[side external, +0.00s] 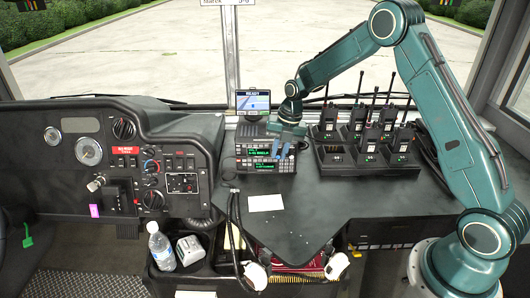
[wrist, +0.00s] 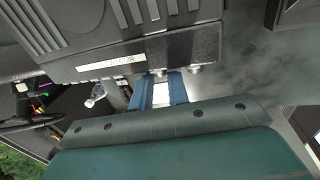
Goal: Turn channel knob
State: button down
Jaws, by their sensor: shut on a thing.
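The radio unit (side external: 247,150) stands on the dash shelf, in two stacked units with green lit displays. In the wrist view, its dark ribbed case (wrist: 90,45) fills the top left. My gripper (side external: 281,153) is at the right part of the upper unit's front, its blue fingers pointing down. In the wrist view, my gripper (wrist: 163,90) has its two blue fingers against the radio's front edge, shut on the channel knob, which is mostly hidden between them. Another small knob (wrist: 195,69) shows just right of the fingers.
Several handheld radios stand in a black charger rack (side external: 365,160) close to the right of the radio. A white card (side external: 265,203) lies in front on the mostly clear shelf. A coiled cord (side external: 236,215) hangs at left.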

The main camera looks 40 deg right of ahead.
jog(key=shift+s+d+f+t+y, duration=0.1)
jog(key=shift+s+d+t+y, duration=0.05)
jog(key=shift+t+y, duration=0.4)
jog(key=shift+s+d+f+t+y, duration=0.1)
jog(key=shift+t+y, duration=0.35)
jog(key=shift+y, duration=0.1)
jog(key=c, duration=1.6)
grip_release()
jog(key=shift+r, duration=0.1)
jog(key=shift+r, duration=0.1)
jog(key=v, duration=1.3)
jog(key=shift+s+r, duration=0.1)
jog(key=shift+r, duration=0.15)
